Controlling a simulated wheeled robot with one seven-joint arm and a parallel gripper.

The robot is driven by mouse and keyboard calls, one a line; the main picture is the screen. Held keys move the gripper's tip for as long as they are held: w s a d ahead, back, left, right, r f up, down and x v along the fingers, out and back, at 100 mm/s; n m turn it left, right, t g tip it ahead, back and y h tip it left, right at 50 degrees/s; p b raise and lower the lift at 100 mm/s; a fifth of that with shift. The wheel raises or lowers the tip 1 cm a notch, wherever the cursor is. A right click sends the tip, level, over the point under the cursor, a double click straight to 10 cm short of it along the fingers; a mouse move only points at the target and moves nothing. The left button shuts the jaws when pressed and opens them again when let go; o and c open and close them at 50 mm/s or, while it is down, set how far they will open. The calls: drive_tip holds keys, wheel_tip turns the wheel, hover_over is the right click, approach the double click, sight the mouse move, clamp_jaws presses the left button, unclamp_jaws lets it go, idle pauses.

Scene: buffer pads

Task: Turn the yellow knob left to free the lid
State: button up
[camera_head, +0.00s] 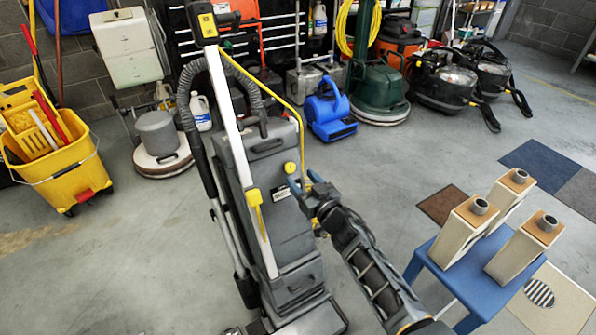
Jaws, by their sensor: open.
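The yellow knob (291,168) sits on the upper right of a grey upright floor machine (285,235), on the body's front face. The grey lid (268,143) tops that body and looks closed. My gripper (304,181) comes from the lower right. Its bluish fingers are apart and empty, just below and to the right of the knob. I see no clear contact, and the exact depth gap cannot be told. My gripper hides part of the body's right edge.
A blue table (424,261) with several tan boxes stands at the right. A yellow mop bucket (62,165) is at the left. A blue blower (328,112) and a green floor machine (378,85) stand behind.

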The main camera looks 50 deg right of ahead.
sight(291, 168)
drive_tip(key=shift+b+x, duration=0.65)
drive_tip(key=shift+x, duration=2.1)
drive_tip(key=shift+a, duration=0.1)
drive_tip(key=c, duration=1)
